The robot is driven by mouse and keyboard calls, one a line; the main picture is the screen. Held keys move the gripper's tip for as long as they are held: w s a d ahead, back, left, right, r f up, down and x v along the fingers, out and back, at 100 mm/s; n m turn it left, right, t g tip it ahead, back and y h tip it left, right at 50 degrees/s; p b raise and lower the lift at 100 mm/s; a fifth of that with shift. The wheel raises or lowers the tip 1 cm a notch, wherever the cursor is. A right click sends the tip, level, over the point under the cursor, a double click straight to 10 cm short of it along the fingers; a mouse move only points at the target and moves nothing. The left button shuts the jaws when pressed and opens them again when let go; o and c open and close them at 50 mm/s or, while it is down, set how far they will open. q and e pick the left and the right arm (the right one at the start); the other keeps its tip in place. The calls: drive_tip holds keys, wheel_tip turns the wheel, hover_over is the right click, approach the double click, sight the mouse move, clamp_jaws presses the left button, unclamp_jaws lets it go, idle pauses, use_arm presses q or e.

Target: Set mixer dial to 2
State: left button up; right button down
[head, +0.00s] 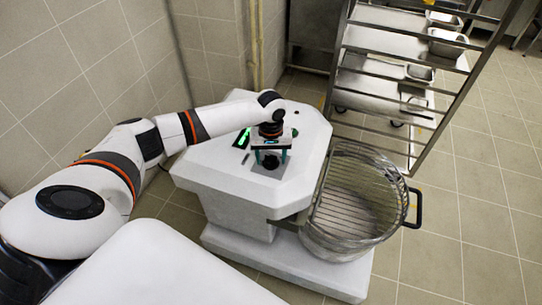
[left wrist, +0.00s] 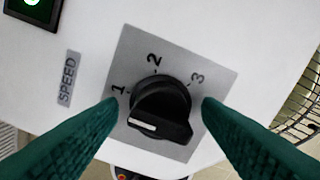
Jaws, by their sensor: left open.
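The mixer (head: 225,170) is a white machine in the middle of the head view. Its dial (left wrist: 160,112) is a black knob on a grey plate (left wrist: 131,50) marked 1, 2 and 3. The white mark on the knob (left wrist: 143,125) is at its left end, on the side of the 1. My left gripper (head: 270,157) is above the mixer top. In the left wrist view its green fingers (left wrist: 161,104) are open, one on each side of the dial. I cannot tell whether they touch it. In the head view the gripper mostly hides the dial. My right gripper is not in view.
A SPEED label (left wrist: 69,78) and a lit green display (left wrist: 32,8) are beside the dial plate. A wire guard and bowl (head: 345,225) are on the mixer's right side. A metal rack (head: 385,85) stands behind. A tiled wall (head: 75,70) is at the left.

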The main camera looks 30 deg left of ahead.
use_arm(q)
drive_tip(key=c, duration=1)
drive_tip(key=shift+r+m+p, duration=0.15)
drive_tip(key=shift+m+p, duration=0.25)
drive_tip(key=shift+p, duration=0.35)
drive_tip(key=m+p, duration=0.3)
drive_tip(key=p, duration=0.1)
drive_tip(key=shift+m, duration=0.4)
drive_tip(key=m+p, duration=0.2)
drive_tip(key=m, duration=0.1)
drive_tip(key=shift+m+p, duration=0.85)
drive_tip(key=shift+m, duration=1.15)
drive_tip(key=o, duration=1)
